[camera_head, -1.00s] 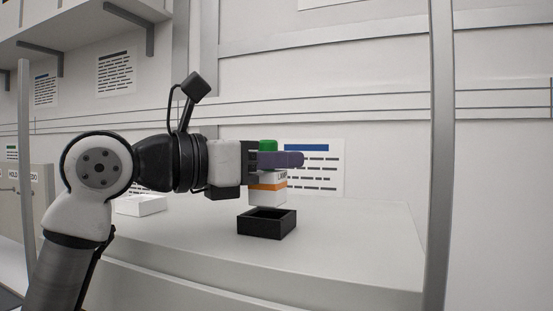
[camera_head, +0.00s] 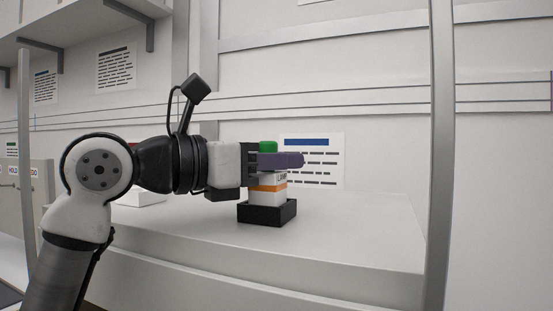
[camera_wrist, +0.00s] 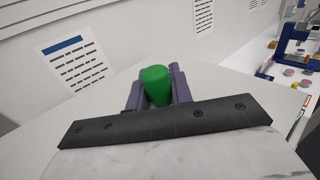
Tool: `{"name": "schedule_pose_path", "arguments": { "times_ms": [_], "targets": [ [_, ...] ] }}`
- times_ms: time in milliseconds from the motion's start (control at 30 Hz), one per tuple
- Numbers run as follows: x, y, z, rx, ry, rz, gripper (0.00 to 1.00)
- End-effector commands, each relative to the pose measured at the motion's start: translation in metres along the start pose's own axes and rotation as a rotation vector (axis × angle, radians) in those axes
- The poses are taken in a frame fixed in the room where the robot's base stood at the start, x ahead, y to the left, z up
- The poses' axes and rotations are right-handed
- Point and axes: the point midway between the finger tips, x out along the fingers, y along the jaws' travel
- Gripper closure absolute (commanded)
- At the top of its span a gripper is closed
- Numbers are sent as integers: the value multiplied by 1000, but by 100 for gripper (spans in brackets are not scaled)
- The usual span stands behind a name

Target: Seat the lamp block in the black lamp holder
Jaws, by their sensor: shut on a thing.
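The lamp block (camera_head: 267,188) is white with an orange band, a "LAMP" label and a green top. It stands upright with its lower end inside the black lamp holder (camera_head: 266,215), an open square tray on the bench. Whether its base touches the holder's floor is hidden by the front wall. My gripper (camera_head: 282,160) is level and shut on the upper part of the lamp block. In the wrist view the green top (camera_wrist: 156,84) shows between the two purple fingers. The holder is not visible in the wrist view.
A white tray (camera_head: 143,198) sits on the bench (camera_head: 350,235) behind my arm at the left. The bench right of the holder is clear. A printed sheet (camera_head: 322,165) is on the wall behind. The wrist view shows blue-framed equipment (camera_wrist: 292,48) at the far right.

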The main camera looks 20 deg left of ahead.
Motion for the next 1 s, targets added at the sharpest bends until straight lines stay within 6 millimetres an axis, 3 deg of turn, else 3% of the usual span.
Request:
{"name": "schedule_pose_path", "arguments": {
  "times_ms": [533,567,733,1000],
  "targets": [
    [0,0,-15,0,0,0,100],
    [0,0,-14,0,0,0,77],
    [0,0,-14,0,0,0,55],
    [0,0,-14,0,0,0,53]
  ]
}}
